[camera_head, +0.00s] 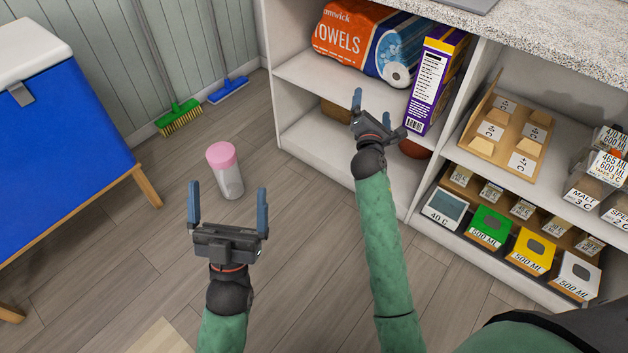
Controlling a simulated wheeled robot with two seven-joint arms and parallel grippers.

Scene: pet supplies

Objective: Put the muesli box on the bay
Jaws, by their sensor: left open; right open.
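A tall purple and yellow box (428,85) with a white printed label, which looks like the muesli box, stands upright on the upper shelf. Its name cannot be read. My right gripper (372,108) is open and empty in front of the shelf unit, a little left of the box and apart from it. My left gripper (228,193) is open and empty above the floor, well left of the shelf. The shelf bay (308,72) around the box has bare room at its front left. Which bay the task means cannot be told.
A towel pack (345,42) lies left of the box. An upright divider (456,98) stands right of it, beside compartments with labelled dispensers (489,228). A pink-lidded bottle (226,172) stands on the floor. A blue cooler (62,140) is at the left.

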